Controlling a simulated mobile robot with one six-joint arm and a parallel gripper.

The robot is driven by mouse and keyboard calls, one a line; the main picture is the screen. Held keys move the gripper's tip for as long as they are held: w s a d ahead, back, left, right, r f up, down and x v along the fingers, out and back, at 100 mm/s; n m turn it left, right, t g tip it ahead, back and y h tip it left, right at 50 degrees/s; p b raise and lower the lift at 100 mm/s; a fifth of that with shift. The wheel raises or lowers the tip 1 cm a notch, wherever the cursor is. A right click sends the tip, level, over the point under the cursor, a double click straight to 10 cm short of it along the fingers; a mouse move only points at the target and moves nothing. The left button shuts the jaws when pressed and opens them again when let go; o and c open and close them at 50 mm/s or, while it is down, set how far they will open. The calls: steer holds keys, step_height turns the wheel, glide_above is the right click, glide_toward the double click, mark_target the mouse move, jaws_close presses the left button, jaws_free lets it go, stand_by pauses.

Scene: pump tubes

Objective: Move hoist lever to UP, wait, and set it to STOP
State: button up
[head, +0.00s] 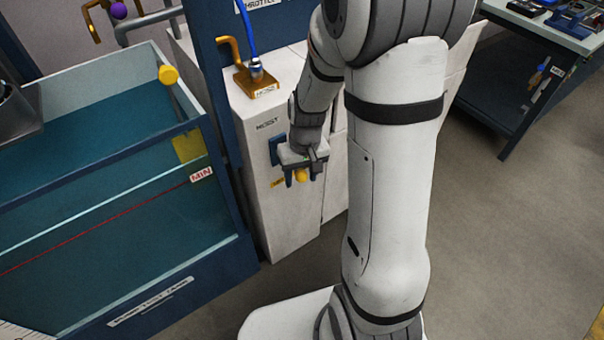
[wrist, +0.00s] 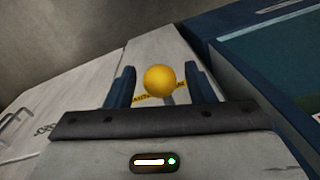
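The hoist lever shows a round yellow knob (head: 301,174) low on the front of the white cabinet, below the "HOIST" label (head: 267,125). In the wrist view the yellow knob (wrist: 160,81) sits between the two blue fingers of my gripper (wrist: 161,88), with a visible gap on each side. My gripper (head: 300,177) is at the lever in the head view, with its fingers apart. A yellow label (wrist: 145,100) with dark letters is partly hidden behind the knob.
A brass fitting with a blue hose (head: 257,70) is on the cabinet top. A workbench (head: 545,45) is at the upper right. The floor (head: 500,250) at right is clear.

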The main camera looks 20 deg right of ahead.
steer(key=shift+r, duration=0.15)
steer(key=r, duration=0.2)
steer(key=r+p, duration=0.1)
steer(key=r, duration=0.2)
steer(key=r+p, duration=0.1)
steer(key=r, duration=0.1)
steer(key=shift+d+r, duration=0.3)
steer(key=s+r+t+p, duration=0.1)
steer(key=s+r+p, duration=0.5)
steer(key=r, duration=0.6)
steer(key=s+r+t+p, duration=0.1)
steer(key=s+r+p, duration=0.6)
steer(key=r, duration=0.5)
steer(key=shift+a+r+m+t+h+p, duration=0.3)
steer(key=shift+a+h+p, duration=0.1)
steer(key=shift+d, duration=0.1)
